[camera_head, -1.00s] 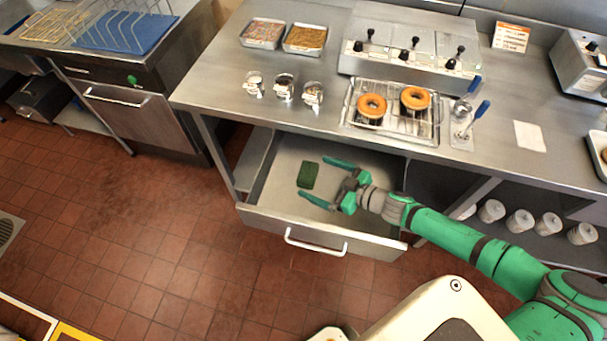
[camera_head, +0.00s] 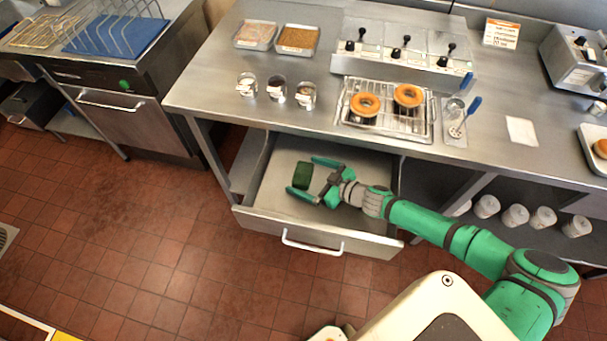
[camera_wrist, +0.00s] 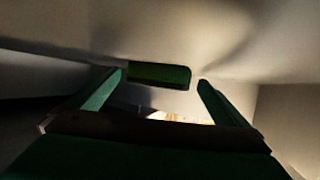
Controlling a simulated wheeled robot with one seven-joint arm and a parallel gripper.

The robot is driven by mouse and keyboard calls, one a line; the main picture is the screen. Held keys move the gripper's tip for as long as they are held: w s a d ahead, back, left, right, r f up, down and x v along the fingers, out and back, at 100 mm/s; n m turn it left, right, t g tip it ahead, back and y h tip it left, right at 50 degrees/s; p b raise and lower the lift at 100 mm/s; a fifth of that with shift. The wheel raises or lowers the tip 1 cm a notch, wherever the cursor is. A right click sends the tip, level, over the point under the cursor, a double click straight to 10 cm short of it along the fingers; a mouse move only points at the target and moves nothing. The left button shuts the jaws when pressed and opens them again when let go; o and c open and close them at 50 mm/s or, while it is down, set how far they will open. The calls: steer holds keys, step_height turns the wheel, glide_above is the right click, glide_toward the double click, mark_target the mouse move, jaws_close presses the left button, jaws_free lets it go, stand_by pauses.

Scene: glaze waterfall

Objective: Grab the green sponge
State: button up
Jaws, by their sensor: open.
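The green sponge (camera_head: 303,174) is a dark green block lying in the left part of the open drawer (camera_head: 270,222). My gripper (camera_head: 308,177) is inside the drawer with its fingers spread, pointing left toward the sponge. In the wrist view the sponge (camera_wrist: 160,75) lies ahead, roughly between the two fingertips (camera_wrist: 162,80), with its right end close to the right finger. From the head view the fingers flank the sponge, one on the far side and one on the near side. I cannot tell how far the tips overlap it or whether they touch it.
The steel counter (camera_head: 200,90) overhangs the drawer's back. On it stand a wire rack (camera_head: 385,130) with two doughnuts and several small cups. The drawer's front wall and handle (camera_head: 312,248) are on the near side. White canisters (camera_head: 515,216) stand on a shelf to the right.

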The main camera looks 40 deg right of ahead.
steer(key=c, duration=1.1)
steer(key=shift+r, duration=0.1)
